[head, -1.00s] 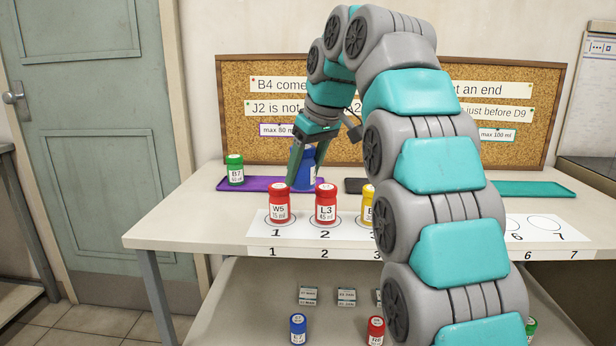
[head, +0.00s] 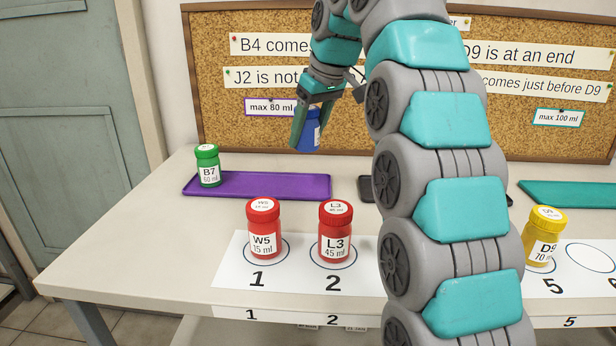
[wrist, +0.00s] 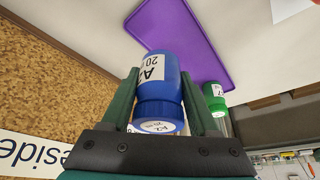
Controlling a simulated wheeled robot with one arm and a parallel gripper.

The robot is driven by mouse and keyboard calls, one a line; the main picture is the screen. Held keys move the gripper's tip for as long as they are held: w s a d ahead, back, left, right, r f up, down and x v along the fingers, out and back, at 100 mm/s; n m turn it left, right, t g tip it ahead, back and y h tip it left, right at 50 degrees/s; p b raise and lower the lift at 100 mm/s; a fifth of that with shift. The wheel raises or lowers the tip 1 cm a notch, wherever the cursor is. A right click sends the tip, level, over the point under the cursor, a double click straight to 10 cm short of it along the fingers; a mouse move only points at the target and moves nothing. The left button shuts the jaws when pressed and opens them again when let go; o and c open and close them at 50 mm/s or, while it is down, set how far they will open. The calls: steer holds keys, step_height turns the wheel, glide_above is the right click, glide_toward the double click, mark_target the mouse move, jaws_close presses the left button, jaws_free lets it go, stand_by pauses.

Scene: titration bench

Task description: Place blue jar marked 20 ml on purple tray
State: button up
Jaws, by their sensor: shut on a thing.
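The blue jar (head: 308,134) is in my gripper (head: 309,128), held in the air in front of the corkboard. In the wrist view the blue jar (wrist: 161,82) sits between both fingers, and its label reads "20" with part of an "A". My gripper (wrist: 162,98) is shut on it. The purple tray (head: 265,186) lies on the table at the back left, below and left of the held jar. The tray (wrist: 195,40) also shows in the wrist view. A green jar B7, 60 ml (head: 208,166) stands upright on the tray's left end; the rest of the tray is bare.
Red jars W5 (head: 263,232) and L3 (head: 335,235) stand on circles 1 and 2, in front of the tray. Yellow jar D9 (head: 544,240) stands near circle 5. A dark tray (head: 367,190) is partly hidden by my arm. A teal tray (head: 575,193) lies at right. The corkboard (head: 290,60) rises behind.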

mark_target(315, 147)
step_height(315, 147, down, 2)
steer(key=shift+f+b, duration=0.2)
steer(key=shift+b, duration=0.2)
steer(key=shift+f, duration=3)
steer(key=shift+f, duration=0.2)
steer(key=o, duration=1.3)
steer(key=shift+r, duration=0.1)
steer(key=shift+o, duration=0.2)
steer(key=p+v, duration=0.1)
steer(key=v, duration=1)
steer(key=shift+w+a+r, duration=0.1)
steer(key=shift+w+r, duration=0.05)
steer(key=shift+s+d+r+p, duration=0.25)
steer(key=shift+r+p, duration=0.25)
steer(key=shift+p, duration=0.15)
